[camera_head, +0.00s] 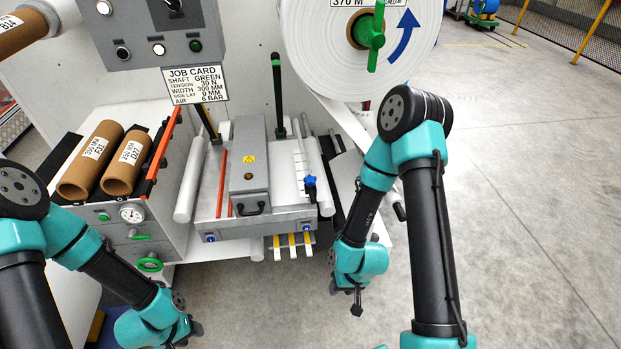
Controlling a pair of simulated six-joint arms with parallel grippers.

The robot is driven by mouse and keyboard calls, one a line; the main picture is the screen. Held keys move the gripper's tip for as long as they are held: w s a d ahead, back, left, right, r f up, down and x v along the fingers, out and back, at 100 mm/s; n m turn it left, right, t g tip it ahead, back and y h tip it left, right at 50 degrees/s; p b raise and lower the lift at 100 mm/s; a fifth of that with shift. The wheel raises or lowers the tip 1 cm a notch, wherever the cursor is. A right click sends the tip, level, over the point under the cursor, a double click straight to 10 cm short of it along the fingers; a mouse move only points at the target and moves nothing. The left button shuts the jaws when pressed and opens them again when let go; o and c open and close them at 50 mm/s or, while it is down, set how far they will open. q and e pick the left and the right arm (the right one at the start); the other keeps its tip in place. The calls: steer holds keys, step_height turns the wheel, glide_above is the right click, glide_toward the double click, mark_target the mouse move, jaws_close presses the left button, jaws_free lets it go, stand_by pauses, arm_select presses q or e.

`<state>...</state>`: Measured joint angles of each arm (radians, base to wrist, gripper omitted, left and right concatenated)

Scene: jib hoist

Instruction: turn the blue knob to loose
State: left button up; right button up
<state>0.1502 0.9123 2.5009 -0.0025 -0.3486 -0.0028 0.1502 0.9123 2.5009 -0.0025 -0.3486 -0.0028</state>
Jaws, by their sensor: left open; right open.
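The blue knob (310,181) is a small star-shaped knob at the right side of the grey machine unit, beside a pale upright scale strip (299,165). Whether it is tight or loose cannot be told from here. My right gripper (357,302) hangs below and to the right of the knob, apart from it, open and empty. My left gripper (193,331) is low at the bottom left, far from the knob, open with nothing seen in it. Its fingers are partly hidden by its wrist.
A grey box with a black handle (250,209) stands left of the knob. A large white roll (335,50) with a green handle (376,38) is above right. Cardboard cores (92,170) lie at left. Yellow-marked bars (292,241) project in front. Open floor lies right.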

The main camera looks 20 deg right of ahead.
mark_target(310, 179)
arm_select(q)
steer(key=shift+o, duration=0.8)
steer(key=shift+w, duration=0.2)
steer(key=shift+o, duration=1.3)
steer(key=w+d+r+m+t, duration=0.2)
steer(key=w+d+r, duration=0.1)
steer(key=w+d, duration=0.3)
steer(key=shift+w+r+m+t, duration=0.15)
steer(key=shift+w+m+t, duration=0.15)
steer(key=shift+w, duration=0.75)
steer(key=w+d+r+m+t+h, duration=0.2)
steer(key=w+d+r, duration=0.2)
steer(key=d, duration=0.5)
steer(key=w+d+r+m+t+h, duration=0.2)
steer(key=w+d+r+m, duration=0.1)
steer(key=d+r, duration=0.6)
steer(key=w+d+r+m+t+h, duration=0.2)
steer(key=w+d+r+m, duration=0.1)
steer(key=d+r, duration=0.4)
steer(key=shift+w+d, duration=0.8)
steer(key=shift+d, duration=0.45)
steer(key=x, duration=1.7)
steer(key=shift+w, duration=0.15)
